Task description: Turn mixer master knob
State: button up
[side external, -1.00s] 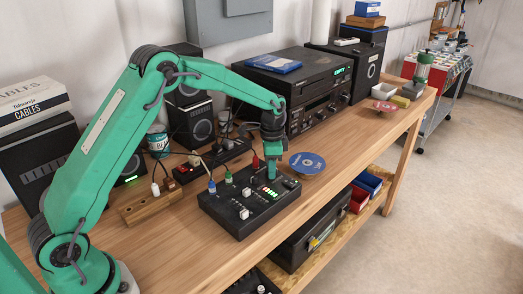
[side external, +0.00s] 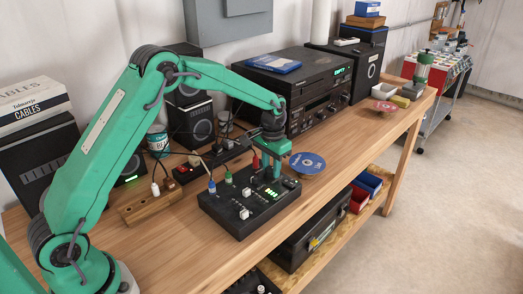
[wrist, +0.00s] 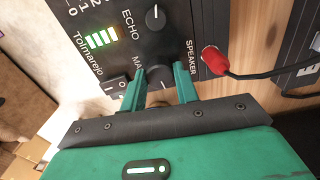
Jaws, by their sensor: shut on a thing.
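The black mixer (side external: 238,218) lies on the wooden bench. Its master knob (wrist: 158,76), a dark round knob with a pale pointer line, shows in the wrist view beside a label partly hidden by a finger. My gripper (wrist: 160,88) is shut on this knob, with one green finger on each side. In the side view my gripper (side external: 271,172) points down at the mixer's far right part, and the knob is hidden there. A row of lit green level lights (wrist: 102,39) is on the mixer face.
An echo knob (wrist: 155,17) and a rocker switch (wrist: 116,86) are close to my fingers. A red speaker plug (wrist: 215,60) with a black cable is beside the right finger. A blue-labelled disc (side external: 307,162) lies right of the mixer. Audio units (side external: 305,85) stand behind.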

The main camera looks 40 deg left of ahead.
aim_at(271, 169)
jog(key=shift+r+n, duration=0.1)
jog(key=shift+n, duration=1.1)
jog(key=o, duration=1)
jog(key=shift+c, duration=0.2)
jog(key=shift+r, duration=3.85)
jog(key=shift+r, duration=0.15)
